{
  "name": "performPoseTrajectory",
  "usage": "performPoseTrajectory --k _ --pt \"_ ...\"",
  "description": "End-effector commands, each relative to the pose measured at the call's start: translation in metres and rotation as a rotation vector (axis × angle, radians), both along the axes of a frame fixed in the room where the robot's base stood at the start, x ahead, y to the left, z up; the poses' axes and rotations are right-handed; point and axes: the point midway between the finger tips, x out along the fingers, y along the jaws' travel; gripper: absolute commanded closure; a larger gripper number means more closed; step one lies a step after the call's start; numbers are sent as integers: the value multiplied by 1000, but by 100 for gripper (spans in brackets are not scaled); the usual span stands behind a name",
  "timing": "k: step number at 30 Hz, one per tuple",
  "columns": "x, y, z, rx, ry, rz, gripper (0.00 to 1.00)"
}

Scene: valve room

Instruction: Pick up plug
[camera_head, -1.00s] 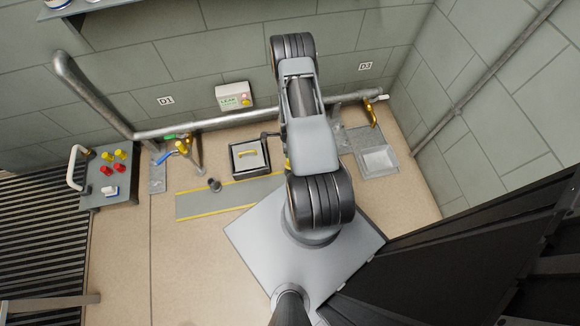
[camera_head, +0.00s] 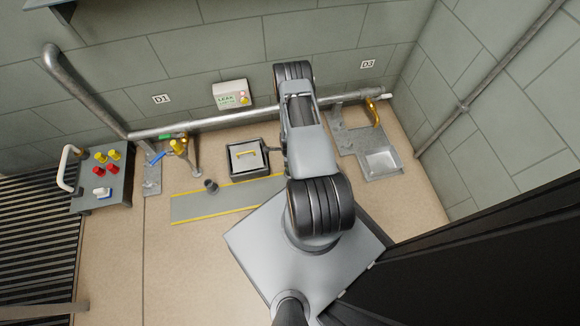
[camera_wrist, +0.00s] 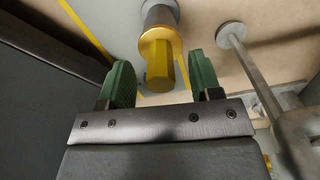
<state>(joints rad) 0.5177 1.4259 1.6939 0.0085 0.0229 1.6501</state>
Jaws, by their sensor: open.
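In the wrist view, the plug (camera_wrist: 159,66) is yellow, with a six-sided head and a round collar, at the end of a grey cylinder (camera_wrist: 159,13). My gripper (camera_wrist: 161,80) is open, with one green finger on either side of the plug's head. Gaps show between the head and both fingers. Nothing is held. In the head view my arm hides the gripper, and I cannot make out the plug there.
In the wrist view, a grey post with a round end (camera_wrist: 231,35) stands close right of the fingers. In the head view, a wall pipe (camera_head: 225,119) runs behind. A black-rimmed tray (camera_head: 233,173) and small dark cylinder (camera_head: 211,186) are left of my arm; a shallow tray (camera_head: 381,164) is right.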

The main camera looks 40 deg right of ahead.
Motion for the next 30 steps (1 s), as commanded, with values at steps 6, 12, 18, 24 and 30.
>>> performPoseTrajectory --k 6,12,18,24,30 --pt "0 0 -22 -1 0 1 42" --pt "0 0 -21 -1 0 1 45" --pt "0 0 -21 -1 1 0 64" --pt "0 0 -21 -1 1 0 83" --pt "0 0 -21 -1 1 0 97"
